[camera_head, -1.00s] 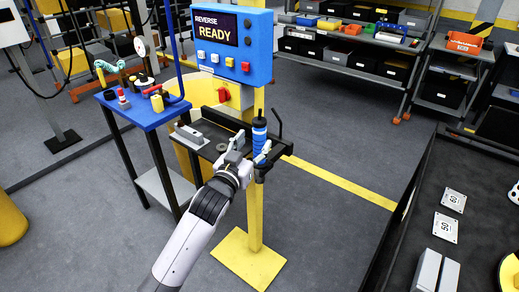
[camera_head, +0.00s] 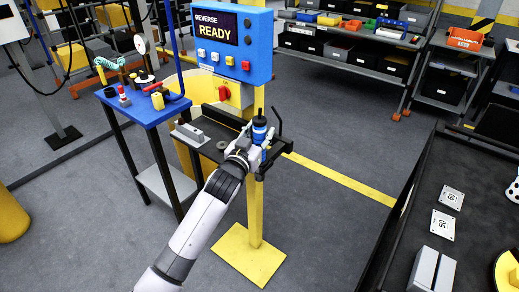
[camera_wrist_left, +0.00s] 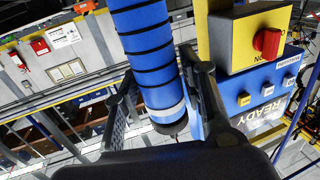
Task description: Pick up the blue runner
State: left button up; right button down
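The blue runner (camera_head: 259,131), a blue cylinder with black bands, stands upright on the dark shelf (camera_head: 212,152) under the control panel. My left gripper (camera_head: 256,150) is at the runner, reaching it from the front. In the left wrist view the runner (camera_wrist_left: 153,55) lies between the two dark fingers (camera_wrist_left: 160,95). The fingers are apart, with a gap visible between the left finger and the runner. Whether the right finger touches it is unclear. The runner's lower part is partly hidden by the gripper in the head view. My right gripper is not in view.
The blue control panel (camera_head: 234,45) reading "REVERSE READY" is above the shelf on a yellow post (camera_head: 255,215). A grey block (camera_head: 189,133) lies on the shelf's left. A blue side table (camera_head: 140,112) holds small tools. A dark surface with metal plates (camera_head: 452,197) is at right.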

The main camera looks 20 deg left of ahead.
pick_arm(q)
grip_shut()
dwell(0.6)
jog(key=shift+r, duration=0.2)
